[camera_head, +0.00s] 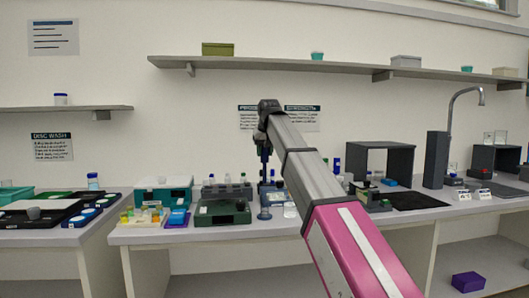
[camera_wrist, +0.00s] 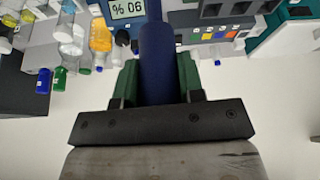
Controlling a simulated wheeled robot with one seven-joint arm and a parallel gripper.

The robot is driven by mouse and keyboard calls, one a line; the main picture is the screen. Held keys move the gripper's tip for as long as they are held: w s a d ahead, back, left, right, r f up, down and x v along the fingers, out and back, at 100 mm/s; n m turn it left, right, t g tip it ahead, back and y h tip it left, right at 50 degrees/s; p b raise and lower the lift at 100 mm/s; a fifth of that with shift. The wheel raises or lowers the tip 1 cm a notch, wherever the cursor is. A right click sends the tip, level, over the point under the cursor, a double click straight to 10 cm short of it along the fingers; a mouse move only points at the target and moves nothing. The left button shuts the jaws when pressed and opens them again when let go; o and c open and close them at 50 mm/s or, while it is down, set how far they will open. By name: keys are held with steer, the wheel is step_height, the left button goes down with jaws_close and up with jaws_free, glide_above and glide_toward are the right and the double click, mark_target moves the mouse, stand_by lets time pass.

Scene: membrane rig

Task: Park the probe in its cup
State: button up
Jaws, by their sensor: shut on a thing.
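My gripper (camera_wrist: 158,76) has its green fingers closed on both sides of a dark blue, rod-like probe (camera_wrist: 158,50) in the wrist view. The probe points away from the wrist and its far end runs out of the frame at the top. In the head view my gripper (camera_head: 264,150) is above the middle of the bench and small. A clear glass vessel (camera_head: 265,213) stands on the bench below it. I cannot tell whether this is the probe's cup. A meter display (camera_wrist: 127,9) with upside-down digits shows left of the probe in the wrist view.
Clear bottles and an amber-filled one (camera_wrist: 100,38) crowd the upper left of the wrist view. A teal-and-white box (camera_head: 163,190) and a dark green rack (camera_head: 222,212) stand left of the arm. A grey hood (camera_head: 380,146) stands right. Bare bench shows at the wrist view's right.

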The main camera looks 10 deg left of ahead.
mark_target(265, 178)
steer(key=shift+f, duration=0.15)
steer(key=shift+f, duration=6.7)
steer(key=o, duration=0.9)
steer(key=shift+c, duration=0.2)
steer(key=v, duration=1)
steer(key=shift+r, duration=0.4)
steer(key=shift+s+d+f, duration=0.1)
